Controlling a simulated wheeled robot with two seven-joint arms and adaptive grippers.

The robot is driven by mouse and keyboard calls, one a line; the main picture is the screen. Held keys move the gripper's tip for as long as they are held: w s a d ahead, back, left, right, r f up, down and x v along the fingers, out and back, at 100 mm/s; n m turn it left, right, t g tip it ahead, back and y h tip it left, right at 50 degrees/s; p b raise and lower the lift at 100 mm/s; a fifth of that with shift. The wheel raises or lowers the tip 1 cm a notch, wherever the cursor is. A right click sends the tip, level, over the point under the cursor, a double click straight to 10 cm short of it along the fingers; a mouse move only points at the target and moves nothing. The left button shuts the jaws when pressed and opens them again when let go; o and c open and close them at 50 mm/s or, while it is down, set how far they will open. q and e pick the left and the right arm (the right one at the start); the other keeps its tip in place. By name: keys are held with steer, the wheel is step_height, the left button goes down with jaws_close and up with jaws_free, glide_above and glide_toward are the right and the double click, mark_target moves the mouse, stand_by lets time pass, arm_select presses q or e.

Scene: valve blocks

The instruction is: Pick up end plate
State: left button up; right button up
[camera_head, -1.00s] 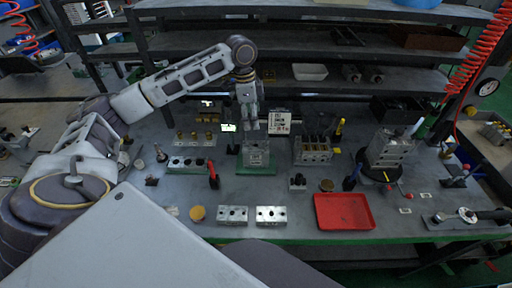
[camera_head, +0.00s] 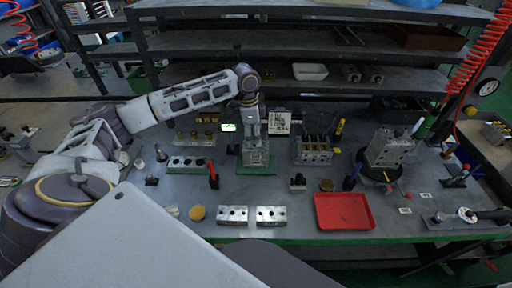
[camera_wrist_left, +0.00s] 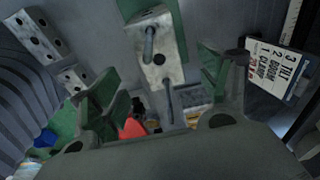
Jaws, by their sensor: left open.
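A silvery metal block (camera_head: 256,158) stands on a green pad in the middle of the bench; I take its top piece as the end plate, but cannot be sure. In the left wrist view a metal plate (camera_wrist_left: 155,62) with holes and thin rods lies between my fingers. My left gripper (camera_head: 253,136) points down right above the block, close to it. In the left wrist view its green-padded fingers (camera_wrist_left: 158,90) are apart on either side of the plate, and I see no firm grip. The block's lower part is partly hidden in that view. My right gripper is in neither view.
Two drilled metal plates (camera_head: 233,215) (camera_head: 271,215) lie at the front of the bench, beside a red tray (camera_head: 344,211). A block with rods (camera_head: 313,152) stands to the right, and a long drilled block (camera_head: 189,164) to the left.

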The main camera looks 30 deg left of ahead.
arm_select(q)
steer(key=shift+f, duration=0.5)
step_height(320, 180, down, 3)
steer(key=shift+r, duration=0.15)
steer(key=shift+w+d+f, duration=0.1)
steer(key=shift+d+f, duration=0.05)
steer(key=shift+f, duration=0.6)
steer(key=c, duration=1.3)
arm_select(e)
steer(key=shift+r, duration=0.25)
arm_select(q)
steer(key=shift+r, duration=0.2)
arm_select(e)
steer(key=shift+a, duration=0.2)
